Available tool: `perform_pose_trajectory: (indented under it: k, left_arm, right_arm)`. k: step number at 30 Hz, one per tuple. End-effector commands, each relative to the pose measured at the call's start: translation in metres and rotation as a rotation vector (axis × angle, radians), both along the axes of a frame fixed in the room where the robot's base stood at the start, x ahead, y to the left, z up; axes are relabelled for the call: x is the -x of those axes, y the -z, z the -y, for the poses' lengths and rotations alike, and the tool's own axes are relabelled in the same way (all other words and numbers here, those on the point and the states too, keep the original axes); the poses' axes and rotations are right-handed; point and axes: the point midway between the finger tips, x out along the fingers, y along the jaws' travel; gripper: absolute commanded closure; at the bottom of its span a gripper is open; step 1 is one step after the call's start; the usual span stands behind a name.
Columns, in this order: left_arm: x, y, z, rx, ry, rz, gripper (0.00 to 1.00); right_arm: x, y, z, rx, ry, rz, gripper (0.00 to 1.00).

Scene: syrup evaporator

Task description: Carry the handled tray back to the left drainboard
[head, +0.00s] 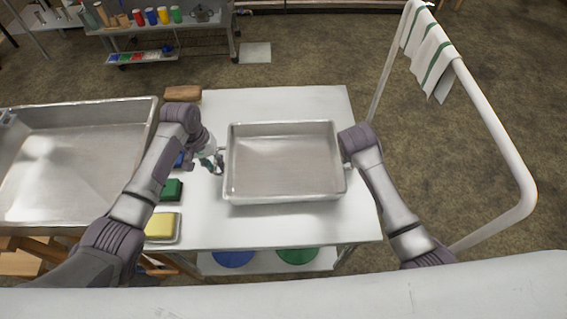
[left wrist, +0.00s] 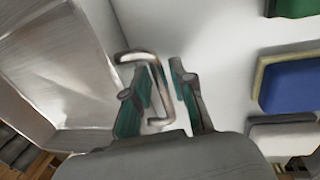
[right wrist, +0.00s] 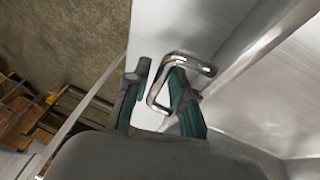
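The handled tray (head: 285,163) is a shallow, empty metal pan on the white tabletop. Its left handle (left wrist: 157,90) and right handle (right wrist: 157,95) are bent metal bars. My left gripper (head: 212,164) is at the tray's left side; in the left wrist view its open fingers (left wrist: 155,95) stand on either side of the handle bar, with gaps showing. My right gripper (right wrist: 158,98) is at the right handle, fingers apart around its bar; the arm mostly hides it in the head view. I cannot tell which surface is the left drainboard.
A large metal basin (head: 75,160) stands left of the table (head: 300,225). Between it and the tray lie a brown block (head: 183,93), a green sponge (head: 171,190) and a yellow sponge (head: 160,226). A white rail (head: 505,150) with a striped towel (head: 428,55) stands right.

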Motion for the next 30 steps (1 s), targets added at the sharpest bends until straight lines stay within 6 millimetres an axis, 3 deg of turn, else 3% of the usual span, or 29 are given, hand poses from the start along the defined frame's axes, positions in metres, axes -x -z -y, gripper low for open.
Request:
perform_pose_trajectory:
  k: [11, 16, 30]
  left_arm:
    - [0.0, 0.0056, 0.001, 0.0, 0.001, 0.001, 0.76]
    - [-0.0001, 0.0054, 0.0011, 0.0, 0.001, 0.001, 1.0]
    - [-0.0003, 0.0051, 0.0007, 0.0, 0.0, 0.001, 1.0]
  right_arm:
    - [-0.0024, 0.0049, 0.0009, -0.001, -0.001, 0.001, 0.76]
    - [-0.0023, 0.0048, 0.0008, -0.001, -0.001, 0.001, 1.0]
    - [-0.0021, 0.0048, 0.0009, 0.0, 0.0, 0.0, 1.0]
